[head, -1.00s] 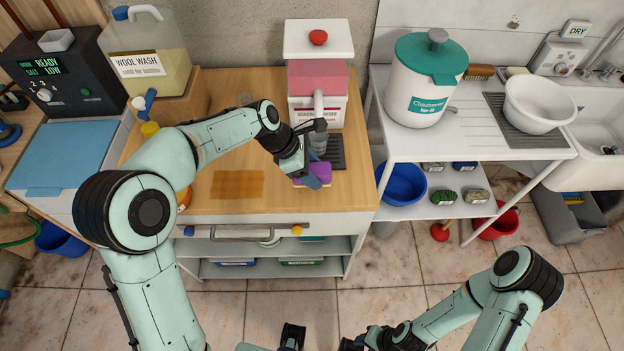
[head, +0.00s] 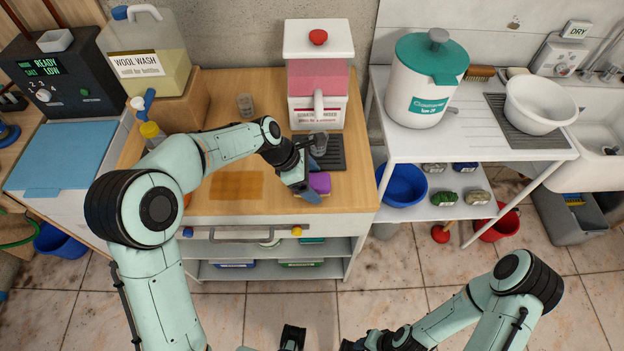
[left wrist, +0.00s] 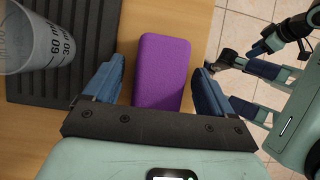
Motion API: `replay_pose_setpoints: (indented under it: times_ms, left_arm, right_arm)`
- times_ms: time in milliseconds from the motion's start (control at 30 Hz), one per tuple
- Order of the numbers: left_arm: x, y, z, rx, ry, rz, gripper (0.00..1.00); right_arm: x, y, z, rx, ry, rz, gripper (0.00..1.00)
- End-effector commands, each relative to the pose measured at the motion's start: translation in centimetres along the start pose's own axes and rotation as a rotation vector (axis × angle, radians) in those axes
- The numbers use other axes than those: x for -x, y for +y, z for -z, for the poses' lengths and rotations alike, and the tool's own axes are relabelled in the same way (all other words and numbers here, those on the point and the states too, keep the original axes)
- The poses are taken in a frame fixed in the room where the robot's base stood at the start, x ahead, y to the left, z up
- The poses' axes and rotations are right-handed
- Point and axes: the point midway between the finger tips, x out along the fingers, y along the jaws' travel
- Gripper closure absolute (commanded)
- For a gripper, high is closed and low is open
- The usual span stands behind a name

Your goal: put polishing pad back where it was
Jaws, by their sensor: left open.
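The polishing pad, a purple block (head: 320,183), is at the front right of the wooden counter (head: 285,195), in front of the dark ribbed mat. In the left wrist view the pad (left wrist: 162,70) lies between the two blue fingers of my left gripper (left wrist: 158,78). The fingers are open, with a visible gap on each side of the pad. In the head view my left gripper (head: 309,190) hides the pad's left part. My right gripper is low in the head view and its fingers cannot be made out clearly.
A clear measuring cup (left wrist: 35,40) stands on the ribbed mat (head: 330,154), close to my left gripper. A dispenser with pink liquid (head: 318,80) stands behind it. Another clear cup (head: 245,104) is farther back. An orange-brown square (head: 237,185) lies to the left on the counter.

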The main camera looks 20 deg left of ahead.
Motion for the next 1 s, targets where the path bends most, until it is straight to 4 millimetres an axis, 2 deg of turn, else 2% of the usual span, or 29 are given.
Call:
replay_pose_setpoints:
  times_ms: [133,267,500,700,833,1000]
  left_arm:
    - [0.4,0.0,-0.2,-0.001,0.0,-0.002,0.15]
    - [2.2,0.1,-0.2,-0.001,-0.001,-0.005,0.15]
    - [7.5,0.1,-0.2,0.0,-0.001,-0.006,0.15]
    - [10.9,0.1,-0.2,0.0,-0.001,-0.003,0.15]
    - [12.0,0.0,-0.2,0.0,0.0,-0.002,0.15]
    - [12.4,0.0,-0.2,0.0,0.0,0.0,0.15]
  right_arm:
    - [0.1,-0.1,0.0,0.0,0.001,0.0,0.57]
    - [0.3,-0.1,0.1,0.001,0.001,0.001,0.57]
    - [1.0,-0.4,0.2,0.002,0.005,0.002,0.57]
    - [1.5,-0.7,0.3,0.003,0.007,0.002,0.57]
    - [1.6,-0.7,0.4,0.003,0.008,0.003,0.57]
    - [1.6,-0.7,0.4,0.003,0.008,0.003,0.57]
